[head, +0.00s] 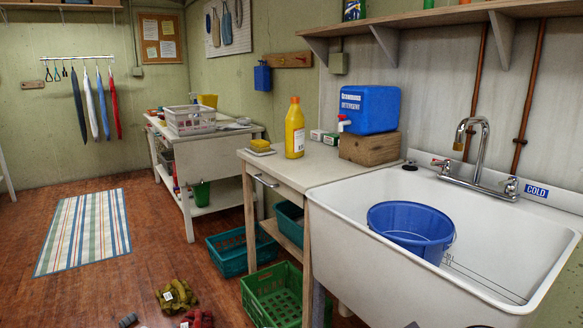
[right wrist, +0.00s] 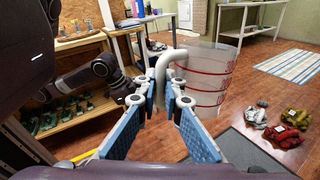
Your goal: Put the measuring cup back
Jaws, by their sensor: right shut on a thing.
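The measuring cup (right wrist: 212,82) is a clear cup with red marking lines, seen in the right wrist view. My right gripper (right wrist: 166,80) is shut on its pale handle (right wrist: 170,58), and the cup body hangs to the right of the fingers. The cup looks upright and held above the floor. Neither the cup nor my right gripper shows in the head view. My left gripper cannot be made out in either view.
In the head view, a white sink (head: 375,268) holds a blue bucket (head: 410,228). Beside it, a counter (head: 262,168) carries a yellow bottle (head: 294,128) and a blue detergent jug (head: 370,108). Gloves (head: 176,295) and a green crate (head: 262,300) are on the floor. A striped rug (head: 85,230) lies left.

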